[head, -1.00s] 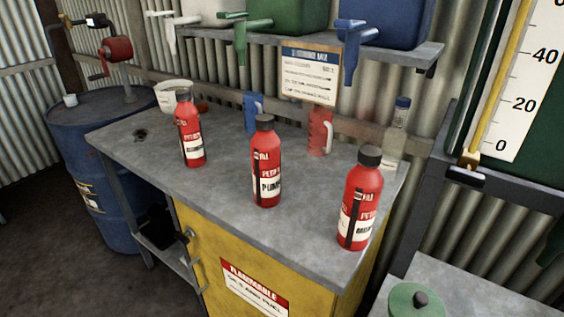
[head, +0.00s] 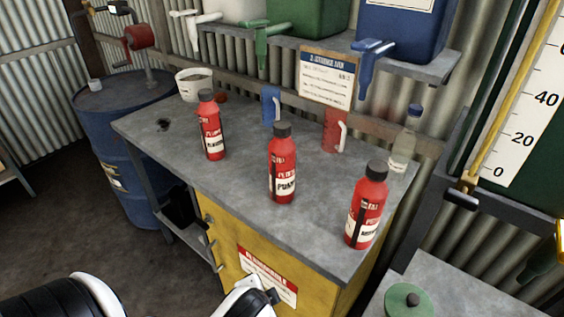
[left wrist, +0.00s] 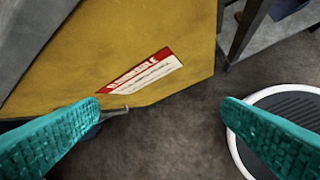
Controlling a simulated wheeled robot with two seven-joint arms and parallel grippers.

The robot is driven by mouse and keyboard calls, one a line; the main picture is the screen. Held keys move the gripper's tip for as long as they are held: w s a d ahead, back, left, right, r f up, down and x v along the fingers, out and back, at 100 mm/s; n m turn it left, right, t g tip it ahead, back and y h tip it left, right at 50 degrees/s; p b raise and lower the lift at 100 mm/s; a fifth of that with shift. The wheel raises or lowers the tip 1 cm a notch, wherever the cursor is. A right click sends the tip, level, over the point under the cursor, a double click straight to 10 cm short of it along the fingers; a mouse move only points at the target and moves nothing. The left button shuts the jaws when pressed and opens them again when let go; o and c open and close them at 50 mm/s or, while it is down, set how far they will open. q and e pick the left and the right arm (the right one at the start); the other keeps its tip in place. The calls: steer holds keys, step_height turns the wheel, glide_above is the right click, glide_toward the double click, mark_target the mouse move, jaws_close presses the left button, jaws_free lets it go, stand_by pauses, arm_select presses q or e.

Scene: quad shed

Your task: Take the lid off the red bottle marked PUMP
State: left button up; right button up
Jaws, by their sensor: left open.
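The red bottle marked PUMP (head: 283,172) stands upright in the middle of the grey bench top (head: 235,205). Its black lid (head: 282,130) is on. A similar red bottle (head: 212,130) with a black lid stands to its left, and another (head: 365,212) stands to its right near the front edge. My left gripper (head: 258,296) is low in front of the yellow cabinet, below the bench top and apart from the bottles. In the left wrist view its teal fingers (left wrist: 162,106) are wide apart with nothing between them. My right gripper is out of view.
A red jug (head: 335,130), a blue jug (head: 270,104), a clear bottle (head: 405,143) and a white tub (head: 194,84) stand along the back. Taps hang from a shelf above. The bench front around the PUMP bottle is clear.

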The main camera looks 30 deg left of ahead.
arm_select(q)
steer(key=w+a+r+m+t+y, duration=0.2)
steer(key=w+a+r+m+y, duration=0.1)
steer(key=w+a+r+m, duration=0.25)
steer(key=m+t+y, duration=0.6)
steer(key=m, duration=1)
glide_toward(286, 163)
steer(key=x, duration=0.4)
steer(key=p+x, duration=0.2)
steer(key=x, duration=0.4)
steer(key=shift+w+a, duration=0.2)
steer(key=shift+w, duration=0.15)
steer(key=x, duration=0.3)
steer(key=p+x, duration=0.1)
steer(key=shift+a+f, duration=0.3)
steer(key=shift+a, duration=0.2)
steer(key=shift+s+d, duration=0.1)
steer(key=shift+c, duration=1.2)
steer(key=c, duration=0.9)
